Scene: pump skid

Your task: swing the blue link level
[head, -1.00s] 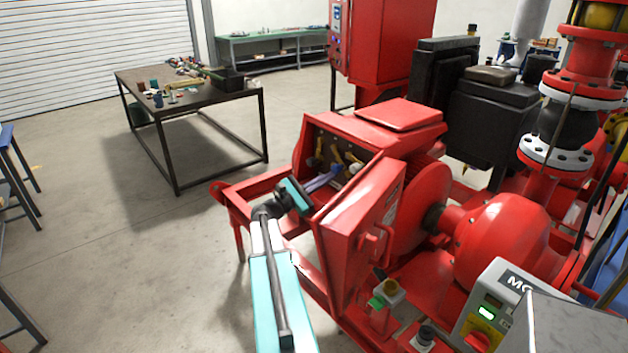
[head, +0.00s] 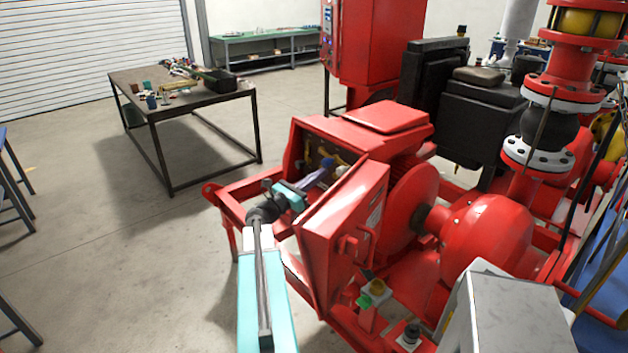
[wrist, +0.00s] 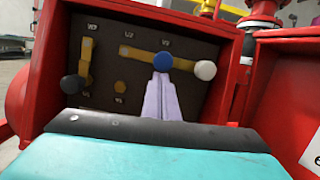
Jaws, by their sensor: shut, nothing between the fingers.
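In the wrist view, the blue knob (wrist: 162,61) of the blue link sits at the upper middle of a dark panel. A yellow bar (wrist: 138,53) runs from a stud on its left to behind the knob, close to level along the panel. My gripper (wrist: 161,78) is shut and empty, its pale purple fingers pointing at the panel. The fingertips are just below the blue knob; I cannot tell whether they touch it. In the head view, my gripper (head: 322,168) reaches into the open red box, and its tips are partly hard to see.
A white knob (wrist: 205,70) is close to the right of the blue one. A black knob (wrist: 71,83) is at the left, on a link hanging down. The box's red walls (wrist: 220,80) surround the panel. The open red door (head: 345,235) stands close beside my arm.

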